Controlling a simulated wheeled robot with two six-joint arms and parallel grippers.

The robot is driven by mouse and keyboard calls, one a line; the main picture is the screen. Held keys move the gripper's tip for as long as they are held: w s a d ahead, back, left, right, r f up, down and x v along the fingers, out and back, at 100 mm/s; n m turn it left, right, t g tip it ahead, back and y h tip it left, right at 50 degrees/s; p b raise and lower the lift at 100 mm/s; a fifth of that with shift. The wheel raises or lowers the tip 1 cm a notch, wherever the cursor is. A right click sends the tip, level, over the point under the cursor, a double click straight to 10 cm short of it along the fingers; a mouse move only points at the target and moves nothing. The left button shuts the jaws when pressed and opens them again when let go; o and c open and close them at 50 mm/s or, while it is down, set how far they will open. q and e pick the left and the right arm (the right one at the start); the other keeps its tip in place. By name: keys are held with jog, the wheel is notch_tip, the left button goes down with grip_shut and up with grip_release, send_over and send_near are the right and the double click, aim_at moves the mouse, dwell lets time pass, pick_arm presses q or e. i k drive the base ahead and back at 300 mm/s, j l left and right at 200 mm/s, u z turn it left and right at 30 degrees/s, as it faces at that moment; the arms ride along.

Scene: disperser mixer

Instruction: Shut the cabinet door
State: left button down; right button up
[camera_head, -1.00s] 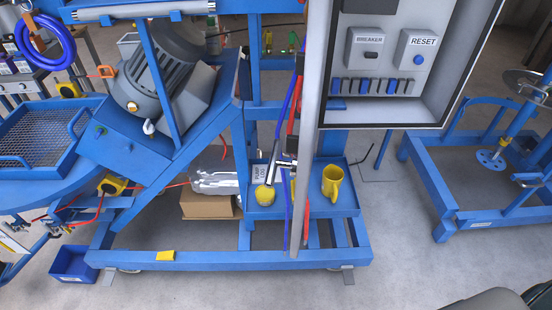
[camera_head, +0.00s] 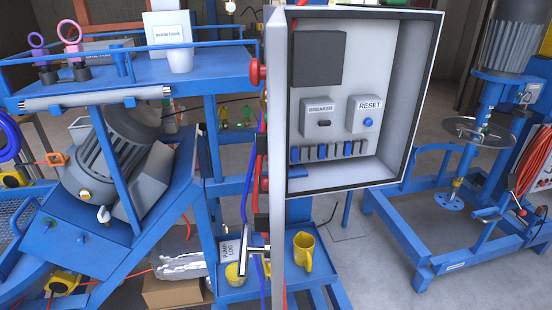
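The cabinet (camera_head: 398,75) stands open right of centre in the camera_head view, with its pale grey interior showing. Inside are a dark panel (camera_head: 318,58), a BREAKER switch (camera_head: 322,115), a RESET button (camera_head: 367,115) and a row of blue and dark blocks (camera_head: 328,150). The cabinet door (camera_head: 277,160) is swung out towards me at the cabinet's left side and is seen almost edge-on. Neither of my grippers is in view.
A blue frame with a grey motor (camera_head: 115,160) stands left of the door. A yellow mug (camera_head: 303,252) stands on a blue shelf behind the door's lower part. A mixer stand (camera_head: 455,205) is at the right. Grey floor (camera_head: 375,285) is clear at lower right.

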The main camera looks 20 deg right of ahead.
aim_at(274, 97)
jog(key=i+j+z, duration=0.1)
jog(key=j+z, duration=0.15)
jog(key=z, duration=0.15)
jog(key=i+j+z, duration=0.1)
jog(key=j+z, duration=0.5)
jog(key=z, duration=0.2)
